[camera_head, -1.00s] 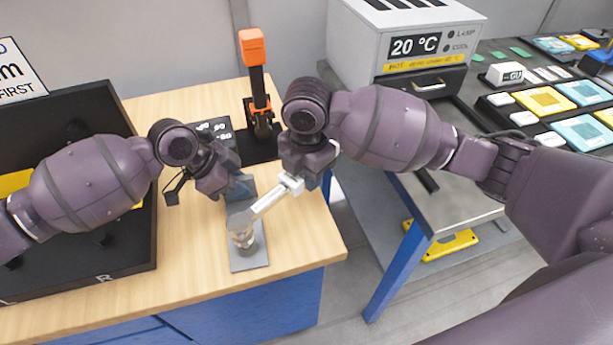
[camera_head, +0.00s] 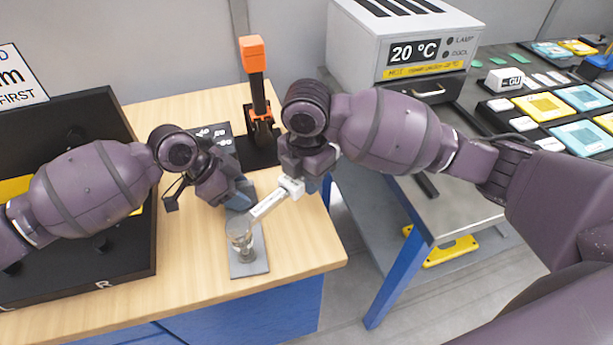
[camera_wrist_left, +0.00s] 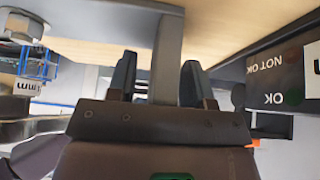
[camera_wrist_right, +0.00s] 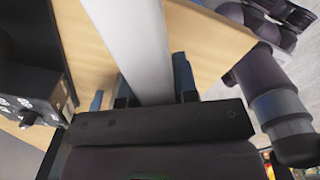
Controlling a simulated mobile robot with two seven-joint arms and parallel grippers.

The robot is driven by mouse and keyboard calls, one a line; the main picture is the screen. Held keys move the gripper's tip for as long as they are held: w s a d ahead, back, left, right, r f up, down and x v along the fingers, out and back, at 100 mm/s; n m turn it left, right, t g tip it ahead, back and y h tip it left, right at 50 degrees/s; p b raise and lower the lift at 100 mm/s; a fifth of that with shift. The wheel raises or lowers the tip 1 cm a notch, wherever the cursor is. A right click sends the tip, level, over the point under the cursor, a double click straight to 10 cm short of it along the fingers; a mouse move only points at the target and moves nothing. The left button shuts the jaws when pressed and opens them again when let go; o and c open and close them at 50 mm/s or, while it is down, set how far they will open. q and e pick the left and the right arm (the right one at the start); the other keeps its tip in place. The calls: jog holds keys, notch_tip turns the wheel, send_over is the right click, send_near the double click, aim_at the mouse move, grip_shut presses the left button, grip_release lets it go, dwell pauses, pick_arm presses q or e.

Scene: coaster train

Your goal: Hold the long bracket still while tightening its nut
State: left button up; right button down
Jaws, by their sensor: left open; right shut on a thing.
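The long bracket shows in the left wrist view as a grey bar (camera_wrist_left: 168,60) standing between the spread fingers of my left gripper (camera_wrist_left: 160,80). In the head view my left gripper (camera_head: 238,193) is open, low behind a grey plate (camera_head: 250,266) at the table's front. My right gripper (camera_head: 293,187) is shut on the handle of a silver wrench (camera_head: 266,205). The wrench's far end reaches a round metal stack (camera_head: 242,240) on the plate, where the nut is hard to make out. The wrench handle also fills the right wrist view (camera_wrist_right: 132,45).
A black panel with an orange-handled clamp (camera_head: 259,100) stands behind the grippers. A black tray (camera_head: 75,235) lies at left. The wooden table (camera_head: 305,240) is bare at right front. A grey bench (camera_head: 450,205) with a white temperature box (camera_head: 400,45) stands at right.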

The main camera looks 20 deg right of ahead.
pick_arm(q)
jog(key=v, duration=1.2)
jog(key=shift+d, duration=0.1)
